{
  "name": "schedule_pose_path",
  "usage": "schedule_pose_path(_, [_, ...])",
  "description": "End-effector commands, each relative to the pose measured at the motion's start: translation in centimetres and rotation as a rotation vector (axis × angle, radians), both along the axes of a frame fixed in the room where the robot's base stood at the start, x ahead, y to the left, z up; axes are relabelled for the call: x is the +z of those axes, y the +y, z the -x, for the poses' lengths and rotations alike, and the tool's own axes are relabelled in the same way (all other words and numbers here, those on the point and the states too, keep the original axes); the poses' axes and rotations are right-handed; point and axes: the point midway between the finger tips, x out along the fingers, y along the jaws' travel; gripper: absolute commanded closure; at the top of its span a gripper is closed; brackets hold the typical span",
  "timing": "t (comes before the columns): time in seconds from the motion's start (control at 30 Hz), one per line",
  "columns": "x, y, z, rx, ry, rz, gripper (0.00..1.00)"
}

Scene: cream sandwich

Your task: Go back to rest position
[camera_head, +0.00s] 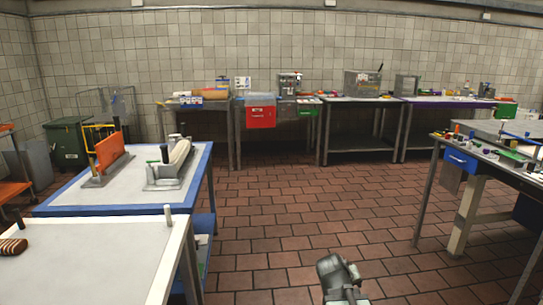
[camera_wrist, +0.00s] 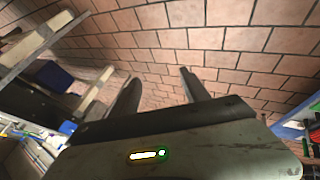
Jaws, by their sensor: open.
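My arm shows at the bottom centre of the head view, over the red-brown tiled floor (camera_head: 300,215). In the wrist view my gripper (camera_wrist: 160,85) has its two dark fingers apart, with nothing between them but floor tiles. It touches no object there. Its fingertips cannot be made out in the head view.
A white table (camera_head: 90,265) with a striped cream sandwich (camera_head: 12,247) stands at near left. Behind it is a blue-edged table (camera_head: 115,210) with an orange device (camera_head: 110,150). Another workbench (camera_head: 463,158) stands at right. Benches line the back wall. The middle floor is clear.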

Motion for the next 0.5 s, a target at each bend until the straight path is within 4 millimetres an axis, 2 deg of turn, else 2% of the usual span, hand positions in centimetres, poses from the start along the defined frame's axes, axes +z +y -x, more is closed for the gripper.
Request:
schedule_pose_path(0.03, [-1.2, 2.4, 1.1, -0.006, 0.051, -0.074, 0.46])
schedule_pose_path(0.1, [-2.7, 5.2, 3.0, -0.029, 0.133, -0.184, 0.46])
schedule_pose_path(0.2, [-4.3, 8.4, 6.3, -0.067, 0.267, -0.344, 0.46])
schedule_pose_path(0.3, [-4.9, 11.5, 9.8, -0.091, 0.413, -0.477, 0.46])
schedule_pose_path(0.33, [-4.9, 11.8, 11.0, -0.105, 0.465, -0.488, 0.46])
schedule_pose_path(0.37, [-2.6, 11.6, 10.8, -0.104, 0.454, -0.483, 0.46])
schedule_pose_path(0.4, [-1.2, 11.6, 10.7, -0.104, 0.45, -0.481, 0.46])
schedule_pose_path(0.5, [1.7, 11.6, 10.6, -0.103, 0.448, -0.48, 0.46])
